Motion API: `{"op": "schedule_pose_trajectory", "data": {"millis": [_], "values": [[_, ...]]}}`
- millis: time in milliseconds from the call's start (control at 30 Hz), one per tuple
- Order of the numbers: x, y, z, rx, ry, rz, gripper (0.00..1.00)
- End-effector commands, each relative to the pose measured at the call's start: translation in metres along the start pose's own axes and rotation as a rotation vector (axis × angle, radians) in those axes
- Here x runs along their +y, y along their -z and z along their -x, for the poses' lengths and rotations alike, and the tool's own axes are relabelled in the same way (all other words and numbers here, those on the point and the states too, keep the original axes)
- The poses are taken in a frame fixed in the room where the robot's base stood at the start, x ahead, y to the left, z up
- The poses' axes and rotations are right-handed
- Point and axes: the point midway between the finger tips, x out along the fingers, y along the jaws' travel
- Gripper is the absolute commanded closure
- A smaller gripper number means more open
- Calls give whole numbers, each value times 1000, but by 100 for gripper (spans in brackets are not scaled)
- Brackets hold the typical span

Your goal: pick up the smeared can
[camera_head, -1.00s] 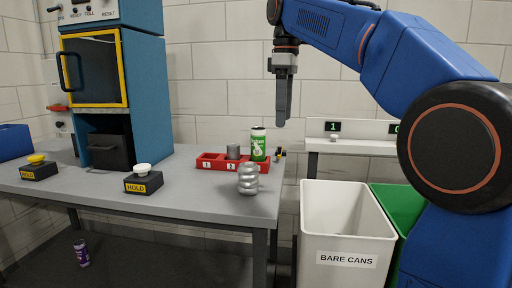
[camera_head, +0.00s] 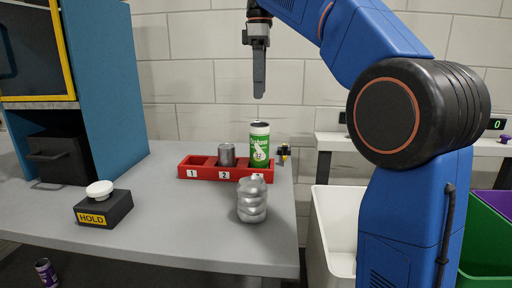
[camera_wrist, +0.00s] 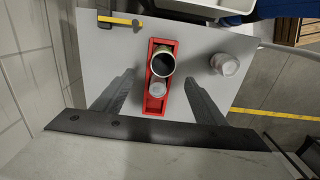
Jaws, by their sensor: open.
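A green and white printed can (camera_head: 260,146) stands upright in the right-hand slot of a red rack (camera_head: 208,174) on the grey table. Whether its print is smeared is too small to tell. A plain grey can (camera_head: 227,155) stands in slot 2; slot 1 is empty. My gripper (camera_head: 259,92) points down above the green can, apart from it; in the head view its fingers overlap. In the wrist view my gripper (camera_wrist: 159,76) is open and empty, its fingers spread either side of the rack, with the green can (camera_wrist: 162,62) and grey can (camera_wrist: 157,88) below.
A silver can with a rippled body (camera_head: 252,202) stands in front of the rack. A black and yellow tool (camera_head: 284,153) lies beside it. A HOLD button box (camera_head: 104,208) and blue machine (camera_head: 105,80) stand left. A purple can (camera_head: 46,272) is below the table; bins (camera_head: 333,225) stand right.

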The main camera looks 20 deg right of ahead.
Motion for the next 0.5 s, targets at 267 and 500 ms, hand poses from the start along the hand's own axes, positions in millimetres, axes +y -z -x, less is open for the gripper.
{"op": "schedule_pose_trajectory", "data": {"millis": [267, 500], "values": [[-2, -1, -40, -1, 2, 0, 35], [-2, -1, -83, -1, 2, 0, 35]]}}
